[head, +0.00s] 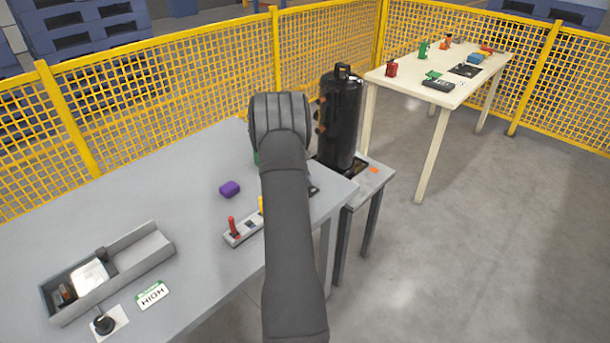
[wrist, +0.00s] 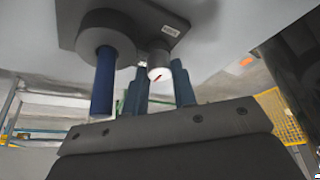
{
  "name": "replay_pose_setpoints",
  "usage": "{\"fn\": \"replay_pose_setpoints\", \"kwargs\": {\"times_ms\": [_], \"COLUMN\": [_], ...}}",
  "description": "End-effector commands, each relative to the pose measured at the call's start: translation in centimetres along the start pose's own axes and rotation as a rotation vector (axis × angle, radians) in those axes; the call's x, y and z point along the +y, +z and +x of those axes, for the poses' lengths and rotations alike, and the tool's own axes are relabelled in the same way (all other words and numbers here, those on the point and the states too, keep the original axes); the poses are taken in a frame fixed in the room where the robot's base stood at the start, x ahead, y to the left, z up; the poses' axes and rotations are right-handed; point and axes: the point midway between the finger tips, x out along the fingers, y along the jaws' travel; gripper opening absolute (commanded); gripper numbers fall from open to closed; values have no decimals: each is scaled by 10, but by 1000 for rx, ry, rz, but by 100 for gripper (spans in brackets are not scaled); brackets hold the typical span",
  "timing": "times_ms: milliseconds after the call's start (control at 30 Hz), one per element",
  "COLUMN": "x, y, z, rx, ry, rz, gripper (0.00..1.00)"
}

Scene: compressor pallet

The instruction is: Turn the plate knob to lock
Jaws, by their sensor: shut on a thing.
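The plate (wrist: 68,30) is dark grey with a small white label and shows at the top of the wrist view. The plate knob (wrist: 159,69) is a short pale cylinder with a red mark on its face. My gripper (wrist: 160,78) has its two teal fingers on either side of the knob and is shut on it. A round grey disc with a blue peg (wrist: 102,85) stands beside the knob on the plate. In the head view my own arm hides the fingers, the knob and most of the plate.
On the grey table are a purple block (head: 229,189), a panel with a red lever (head: 233,228), an open tray (head: 157,243), a HIGH card (head: 152,294) and a black knob (head: 104,325). A black compressor (head: 341,115) stands close right of my arm. A cream table (head: 425,100) stands behind.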

Motion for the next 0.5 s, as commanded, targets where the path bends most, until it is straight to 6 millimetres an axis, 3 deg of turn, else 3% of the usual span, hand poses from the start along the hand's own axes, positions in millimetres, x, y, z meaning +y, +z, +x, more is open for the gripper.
{"fn": "replay_pose_setpoints", "kwargs": {"times_ms": [367,400,500], "x": [0,0,0], "y": [1,1,0], "z": [0,0,0], "rx": [-1,-1,-1], "ry": [2,2,2], "rz": [4,4,4], "gripper": [2,31,46]}}
